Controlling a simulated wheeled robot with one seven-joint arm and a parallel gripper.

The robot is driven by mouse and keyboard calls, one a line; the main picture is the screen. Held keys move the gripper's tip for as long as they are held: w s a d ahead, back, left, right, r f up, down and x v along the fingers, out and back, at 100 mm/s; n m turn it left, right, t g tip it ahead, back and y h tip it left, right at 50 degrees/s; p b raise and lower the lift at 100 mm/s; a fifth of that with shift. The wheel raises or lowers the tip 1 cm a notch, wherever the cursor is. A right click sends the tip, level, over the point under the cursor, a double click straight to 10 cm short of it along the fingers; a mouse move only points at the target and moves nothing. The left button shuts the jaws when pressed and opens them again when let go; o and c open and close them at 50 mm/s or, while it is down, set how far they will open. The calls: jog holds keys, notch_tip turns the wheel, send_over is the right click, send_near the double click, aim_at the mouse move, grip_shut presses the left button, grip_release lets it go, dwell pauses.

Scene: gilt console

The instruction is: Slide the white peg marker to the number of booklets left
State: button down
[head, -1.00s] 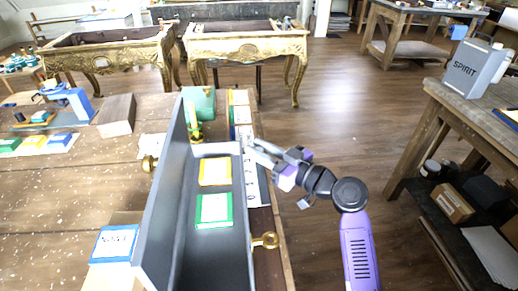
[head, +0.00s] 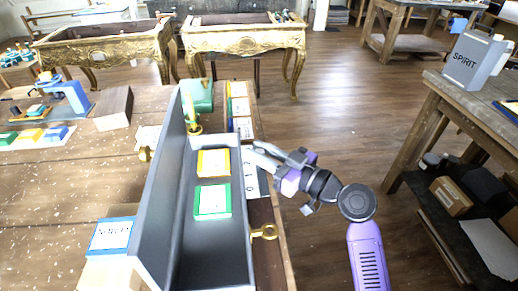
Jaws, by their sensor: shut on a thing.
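An open grey box (head: 238,235) on the bench holds a yellow-edged booklet (head: 213,163) and a green-edged booklet (head: 212,202) lying flat, one behind the other. A white number strip (head: 251,183) runs along the box's right side, with small dark marks too small to read surely. My gripper (head: 256,151) reaches in from the right over this strip, its jaws shut at the strip. The white peg marker does not show clearly; the jaws hide what they hold.
The box's tall lid (head: 162,200) stands up on its left. A brass knob (head: 264,232) sticks out near the front right. Colored booklets (head: 240,108) lie behind the strip, and a green case (head: 199,95) stands behind the box. Open floor lies right of the bench.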

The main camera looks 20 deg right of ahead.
jog(key=c, duration=1.5)
grip_release()
jog(key=shift+c, duration=0.2)
jog(key=b+v, duration=0.1)
jog(key=v, duration=0.7)
jog(key=shift+b, duration=0.4)
jog(key=shift+w, duration=0.1)
